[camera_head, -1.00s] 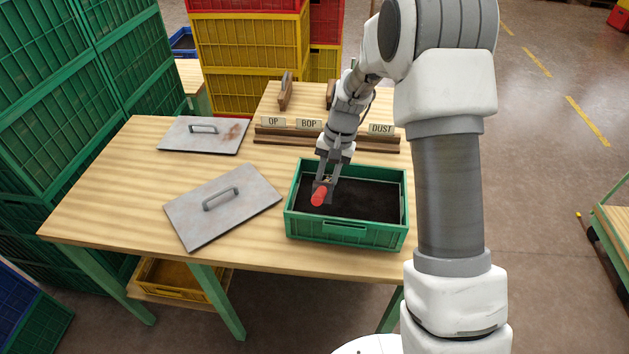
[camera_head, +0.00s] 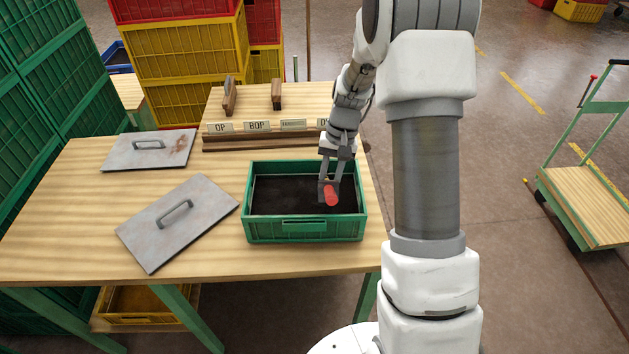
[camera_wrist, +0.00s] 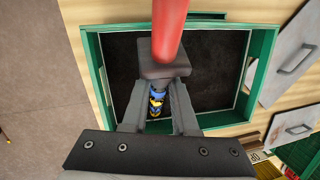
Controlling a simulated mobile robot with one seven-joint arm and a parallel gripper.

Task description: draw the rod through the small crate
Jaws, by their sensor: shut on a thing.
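The small green crate (camera_head: 304,231) stands at the table's front right edge, with dark fill (camera_head: 285,195) inside. My gripper (camera_head: 329,184) is over the crate's right part, shut on a dark grey block with a red handle, the rod's grip end. In the wrist view, my gripper (camera_wrist: 160,95) has the rod's red handle (camera_wrist: 170,25) sticking out toward the camera's top edge. Blue and yellow bands (camera_wrist: 157,98) show between the fingers. Whether the rod's lower end is in the fill is hidden. The crate's rim (camera_wrist: 250,85) surrounds it.
Two grey metal lids with handles lie left of the crate, one near (camera_head: 178,222) and one farther (camera_head: 150,149). A wooden rack (camera_head: 270,140) with label cards stands behind the crate. Stacked crates (camera_head: 185,60) rise at the back. A cart (camera_head: 590,205) stands at right.

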